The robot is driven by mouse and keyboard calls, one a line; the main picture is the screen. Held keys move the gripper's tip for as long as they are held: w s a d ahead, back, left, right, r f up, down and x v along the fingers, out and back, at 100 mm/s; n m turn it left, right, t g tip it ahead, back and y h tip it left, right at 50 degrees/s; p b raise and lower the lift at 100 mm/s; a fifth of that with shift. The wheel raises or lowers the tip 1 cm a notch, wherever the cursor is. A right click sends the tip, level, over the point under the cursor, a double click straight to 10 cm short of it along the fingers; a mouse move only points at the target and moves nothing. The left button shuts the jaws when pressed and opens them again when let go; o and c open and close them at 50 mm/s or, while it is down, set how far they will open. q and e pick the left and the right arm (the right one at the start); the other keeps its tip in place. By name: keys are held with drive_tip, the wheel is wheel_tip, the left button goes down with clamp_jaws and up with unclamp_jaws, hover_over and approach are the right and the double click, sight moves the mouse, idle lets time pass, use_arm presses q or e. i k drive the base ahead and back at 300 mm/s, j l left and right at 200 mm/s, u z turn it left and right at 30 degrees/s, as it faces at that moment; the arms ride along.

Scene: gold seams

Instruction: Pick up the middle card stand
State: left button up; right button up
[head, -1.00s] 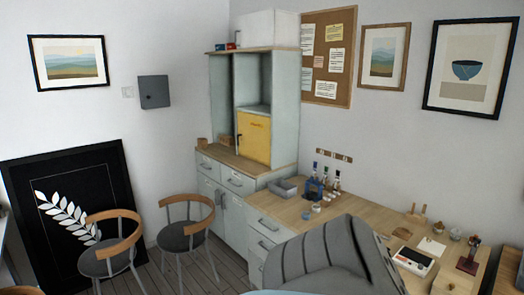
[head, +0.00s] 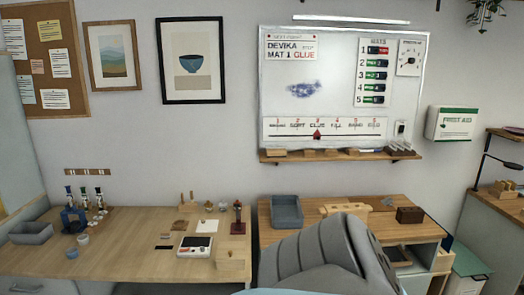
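No card stand can be made out for certain. Small light wooden blocks sit on the ledge under the whiteboard: a left block (head: 275,153), a low one near the middle (head: 318,154) and a right block (head: 353,152). They may be stands, but they are too small to tell. A wooden block (head: 230,259) also stands at the right front of the left worktable. Neither of my grippers is in view. A grey ribbed shape, probably part of me, covers the lower middle and hides the front of the right table.
The wooden worktable (head: 120,256) on the left holds a grey tray (head: 31,232), bottles in a blue holder (head: 75,218) and a white scale (head: 195,245). The right table holds a grey bin (head: 287,211) and a dark box (head: 410,214). The left table's front middle is clear.

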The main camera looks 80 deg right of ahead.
sight(329, 152)
drive_tip(key=z, duration=3.1)
drive_tip(key=u, duration=0.25)
drive_tip(key=i+l+u, duration=0.15)
drive_tip(key=u, duration=0.2)
drive_tip(key=i+l+u, duration=0.15)
drive_tip(key=u, duration=0.25)
drive_tip(key=i+l+u, duration=0.1)
drive_tip(key=l+u, duration=0.25)
drive_tip(key=i+l+u, duration=0.2)
drive_tip(key=l, duration=0.3)
drive_tip(key=l+u, duration=0.2)
drive_tip(key=l, duration=0.25)
drive_tip(key=i+l, duration=0.1)
drive_tip(key=l, duration=0.45)
drive_tip(key=l+u, duration=0.1)
drive_tip(key=l, duration=0.4)
drive_tip(key=i, duration=0.05)
